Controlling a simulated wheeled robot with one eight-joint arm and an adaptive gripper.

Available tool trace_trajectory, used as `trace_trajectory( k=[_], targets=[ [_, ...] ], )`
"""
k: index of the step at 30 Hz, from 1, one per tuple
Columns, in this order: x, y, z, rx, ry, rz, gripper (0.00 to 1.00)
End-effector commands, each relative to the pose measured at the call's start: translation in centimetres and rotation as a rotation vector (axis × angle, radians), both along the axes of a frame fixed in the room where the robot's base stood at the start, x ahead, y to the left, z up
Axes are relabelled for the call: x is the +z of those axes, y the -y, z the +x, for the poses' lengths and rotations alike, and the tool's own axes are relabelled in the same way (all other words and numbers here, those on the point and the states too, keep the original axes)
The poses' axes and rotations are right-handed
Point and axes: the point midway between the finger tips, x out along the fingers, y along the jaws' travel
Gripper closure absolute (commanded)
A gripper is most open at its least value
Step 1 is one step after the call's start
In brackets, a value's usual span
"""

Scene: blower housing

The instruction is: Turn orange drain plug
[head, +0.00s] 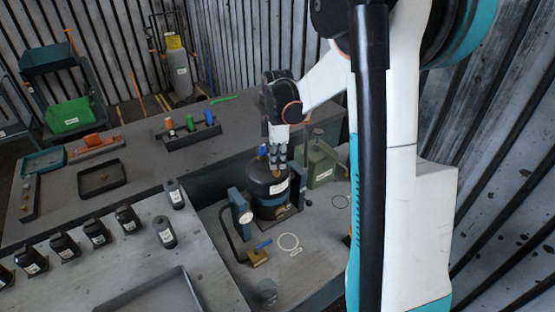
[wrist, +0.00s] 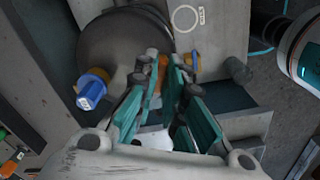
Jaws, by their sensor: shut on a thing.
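The dark round blower housing (head: 268,192) stands on the bench in the head view. Its dark round top (wrist: 120,48) fills the upper left of the wrist view. My gripper (head: 278,167) points down over the housing, fingers close together. In the wrist view my gripper (wrist: 168,75) is shut on the orange drain plug (wrist: 156,76), which shows as a narrow orange strip between the fingertips. The fingers hide most of the plug, so its turned angle cannot be told. A blue and orange fitting (wrist: 92,90) sticks out at the housing's left in the wrist view.
A blue-grey stand with a round gauge (head: 242,212) is left of the housing. A green canister (head: 321,162) stands behind it to the right. A glass jar (head: 267,291) and a pale ring (head: 288,242) are in front. Several black bottles (head: 96,232) line the left bench.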

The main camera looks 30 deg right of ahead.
Motion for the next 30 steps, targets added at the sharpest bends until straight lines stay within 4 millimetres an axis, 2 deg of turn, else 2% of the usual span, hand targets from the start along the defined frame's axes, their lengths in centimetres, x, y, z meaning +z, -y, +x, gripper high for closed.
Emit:
trace_trajectory(
  k=[10, 26, 27, 29, 30],
  targets=[
    [0.08, 0.04, 0.17, 0.139, 0.002, 0.000, 1.00],
    [0.08, 0.04, 0.18, 0.163, 0.002, 0.000, 1.00],
    [0.08, 0.04, 0.18, 0.163, 0.002, 0.000, 0.86],
    [0.08, 0.05, 0.18, 0.162, 0.002, 0.000, 0.72],
    [0.07, 0.04, 0.16, 0.162, 0.002, -0.001, 0.70]
  ],
)
